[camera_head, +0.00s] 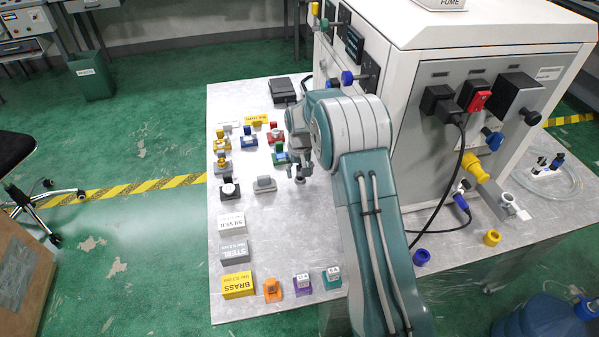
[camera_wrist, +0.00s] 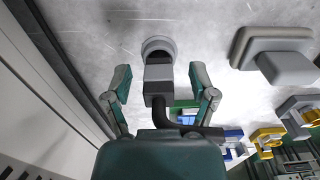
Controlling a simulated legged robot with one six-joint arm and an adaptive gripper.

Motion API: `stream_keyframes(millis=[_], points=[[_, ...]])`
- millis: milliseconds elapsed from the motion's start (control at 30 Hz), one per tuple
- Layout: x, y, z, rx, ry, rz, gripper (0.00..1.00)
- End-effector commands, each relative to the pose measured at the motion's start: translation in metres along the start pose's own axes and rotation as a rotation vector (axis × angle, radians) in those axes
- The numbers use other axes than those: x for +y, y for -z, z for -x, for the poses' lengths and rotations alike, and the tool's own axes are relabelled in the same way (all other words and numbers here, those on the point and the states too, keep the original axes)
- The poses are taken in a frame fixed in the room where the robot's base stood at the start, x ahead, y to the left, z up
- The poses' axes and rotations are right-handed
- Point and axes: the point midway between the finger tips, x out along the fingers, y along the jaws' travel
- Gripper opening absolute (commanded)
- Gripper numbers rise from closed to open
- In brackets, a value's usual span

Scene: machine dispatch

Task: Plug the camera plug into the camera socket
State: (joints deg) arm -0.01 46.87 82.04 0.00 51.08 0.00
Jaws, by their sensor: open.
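My gripper (camera_head: 300,174) points down over the table beside the white machine. In the wrist view my gripper (camera_wrist: 160,78) has its two teal fingers spread apart. A grey block-shaped plug with a dark bent cable (camera_wrist: 158,82) lies between the fingers, with visible gaps on both sides. A round grey ring (camera_wrist: 158,46) shows at its far end; I cannot tell whether they are joined. I take this to be the camera plug, but no label shows. I cannot tell which fitting is the camera socket.
The white machine (camera_head: 437,62) stands right of my arm, with plugs, knobs and a black cable on its side panel. Several coloured fixtures sit on the table's left. A grey block on a base (camera_head: 265,184) is left of my gripper. Bare tabletop (camera_head: 290,230) lies in front.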

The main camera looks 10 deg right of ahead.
Motion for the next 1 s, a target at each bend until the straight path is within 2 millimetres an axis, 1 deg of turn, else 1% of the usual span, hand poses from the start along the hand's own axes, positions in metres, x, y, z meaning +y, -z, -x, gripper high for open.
stream_keyframes(millis=[100, 133, 167, 200, 267, 300, 567, 1000], points=[[0.0, 0.0, 0.0, 0.0, 0.0, 0.0, 0.74], [0.0, 0.0, 0.0, 0.0, 0.0, 0.0, 0.65], [0.0, 0.0, 0.0, 0.0, 0.0, 0.0, 0.51], [0.0, 0.0, 0.0, 0.0, 0.0, 0.0, 0.34], [0.0, 0.0, 0.0, 0.0, 0.0, 0.0, 0.07], [0.0, 0.0, 0.0, 0.0, 0.0, 0.0, 0.0], [0.0, 0.0, 0.002, 0.0, 0.0, 0.0, 0.0], [0.0, 0.001, 0.017, 0.001, 0.0, 0.0, 0.0]])
